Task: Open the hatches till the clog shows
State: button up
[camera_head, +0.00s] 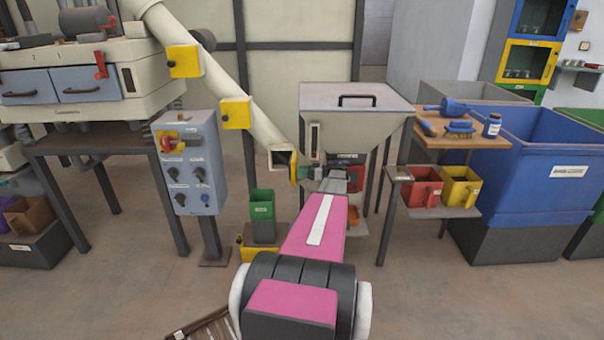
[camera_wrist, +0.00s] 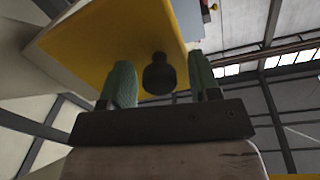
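A cream sloping pipe (camera_head: 222,82) carries a yellow upper hatch (camera_head: 184,61) and a yellow middle hatch (camera_head: 235,112); both look shut. At its lower end the lowest hatch (camera_head: 294,167) shows nearly edge-on, beside a dark, brownish opening (camera_head: 282,157); I cannot tell what is inside. My gripper (camera_head: 307,173) is at this hatch. In the wrist view, a yellow hatch plate (camera_wrist: 110,42) with a black knob (camera_wrist: 158,75) faces me. The green fingers of my gripper (camera_wrist: 163,83) stand on either side of the knob, open, with small gaps.
A grey hopper (camera_head: 355,110) stands right of the pipe's end. A control box (camera_head: 190,165) on a post is at left. A green bin (camera_head: 262,204) stands below the pipe. A tool shelf (camera_head: 455,142) and blue bin (camera_head: 540,165) are at right.

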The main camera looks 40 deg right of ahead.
jog(key=v, duration=1)
jog(key=shift+s+d, duration=0.25)
jog(key=shift+d, duration=0.05)
